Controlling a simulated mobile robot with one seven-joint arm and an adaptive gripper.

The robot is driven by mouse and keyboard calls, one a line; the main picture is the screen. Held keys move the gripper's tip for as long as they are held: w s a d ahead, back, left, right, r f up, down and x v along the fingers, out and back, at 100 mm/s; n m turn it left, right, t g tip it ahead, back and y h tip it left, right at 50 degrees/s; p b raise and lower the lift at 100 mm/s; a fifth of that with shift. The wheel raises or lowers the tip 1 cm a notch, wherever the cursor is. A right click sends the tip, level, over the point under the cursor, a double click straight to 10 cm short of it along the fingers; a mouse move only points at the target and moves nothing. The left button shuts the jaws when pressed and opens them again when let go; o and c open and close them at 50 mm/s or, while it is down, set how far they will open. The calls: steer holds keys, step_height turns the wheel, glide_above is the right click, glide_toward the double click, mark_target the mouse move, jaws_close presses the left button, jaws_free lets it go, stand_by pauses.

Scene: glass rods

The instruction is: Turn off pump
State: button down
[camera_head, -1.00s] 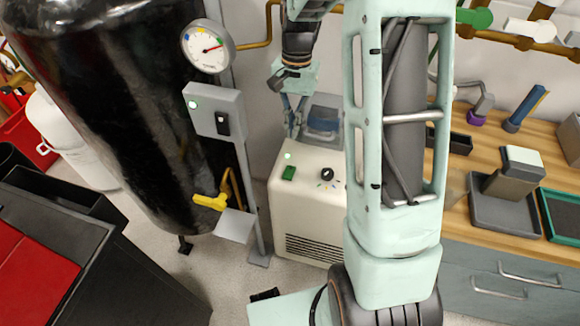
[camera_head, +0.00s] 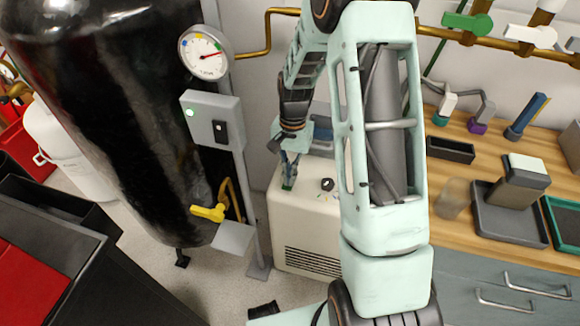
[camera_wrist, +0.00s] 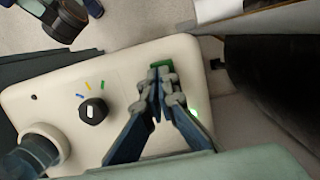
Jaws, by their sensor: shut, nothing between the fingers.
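The pump is a cream box (camera_head: 305,225) below my arm in the head view. Its top panel also shows in the wrist view (camera_wrist: 70,95), with a green rocker switch (camera_wrist: 160,66), a black knob (camera_wrist: 93,111) and a small glowing green light (camera_wrist: 194,112). My gripper (camera_wrist: 160,80) is shut and empty, its tips at the green switch and partly covering it. In the head view my gripper (camera_head: 289,172) points down at the switch; I cannot tell whether it touches or presses.
A black tank (camera_head: 110,120) with a gauge (camera_head: 205,54) and a yellow valve handle (camera_head: 208,213) stands left. A grey switch box (camera_head: 212,117) on a post is close beside the pump. A wooden bench (camera_head: 475,195) with trays is on the right.

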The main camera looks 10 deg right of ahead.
steer(key=shift+f, duration=0.25)
steer(key=shift+s+a+f+t+b, duration=0.15)
steer(key=shift+f+t+b, duration=0.2)
steer(key=shift+b, duration=0.2)
steer(key=shift+s+a+f+t+h+b, duration=0.1)
steer(key=shift+s+f+t+h+b, duration=0.3)
steer(key=shift+b, duration=0.45)
steer(key=shift+w+r+p, duration=0.2)
steer(key=shift+r+p, duration=0.1)
steer(key=shift+r, duration=0.05)
steer(key=shift+f, duration=0.1)
steer(key=shift+w+d, duration=0.6)
steer(key=shift+w, duration=0.15)
steer(key=shift+r, duration=0.2)
